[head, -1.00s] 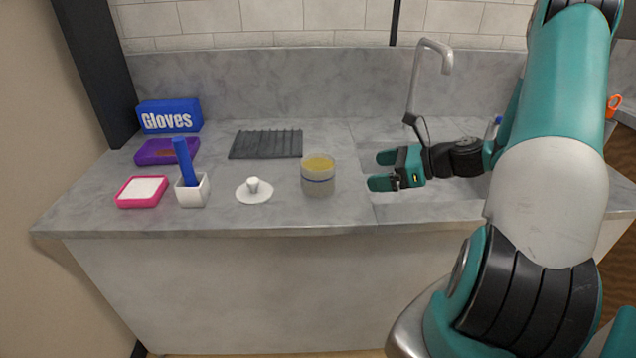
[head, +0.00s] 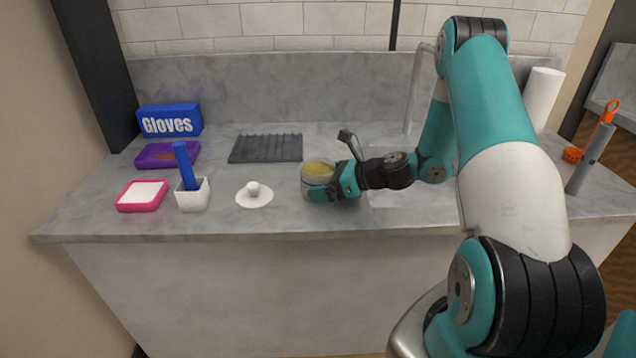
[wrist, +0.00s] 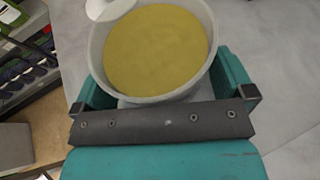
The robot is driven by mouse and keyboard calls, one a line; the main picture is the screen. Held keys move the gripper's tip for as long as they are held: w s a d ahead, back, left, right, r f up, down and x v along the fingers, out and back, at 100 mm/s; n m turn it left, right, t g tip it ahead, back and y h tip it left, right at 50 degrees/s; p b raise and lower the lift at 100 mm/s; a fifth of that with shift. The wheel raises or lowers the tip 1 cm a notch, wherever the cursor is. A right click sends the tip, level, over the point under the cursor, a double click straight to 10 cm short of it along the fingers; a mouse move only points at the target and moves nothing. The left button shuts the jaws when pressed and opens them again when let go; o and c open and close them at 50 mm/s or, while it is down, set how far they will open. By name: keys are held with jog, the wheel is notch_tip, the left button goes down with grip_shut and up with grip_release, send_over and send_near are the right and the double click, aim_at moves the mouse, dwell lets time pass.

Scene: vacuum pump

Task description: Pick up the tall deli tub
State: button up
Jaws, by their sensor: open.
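The tall deli tub (head: 317,174) stands upright on the counter, a pale round tub with yellow content showing at its top. In the wrist view the tub (wrist: 155,50) fills the upper middle, between the two teal fingers. My gripper (head: 322,190) is at the tub from the right, with a finger across its front side. In the wrist view my gripper (wrist: 165,85) is open around the tub, one finger on each side. The tub's lower part and the fingertips are mostly hidden there, so I cannot tell whether the fingers touch it.
Left of the tub are a white lid with a knob (head: 254,195), a white holder with a blue handle (head: 192,194) and a pink tray (head: 142,195). Behind are a dark ribbed mat (head: 266,148), a purple tray (head: 165,155) and a blue gloves box (head: 170,119). A faucet (head: 415,85) stands behind my arm.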

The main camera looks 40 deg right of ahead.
jog(key=c, duration=0.7)
jog(key=shift+c, duration=0.2)
jog(key=shift+r, duration=0.25)
notch_tip(320, 180, up, 19)
jog(key=p, duration=0.2)
jog(key=shift+r, duration=0.15)
dwell(0.9)
jog(key=shift+r, duration=0.1)
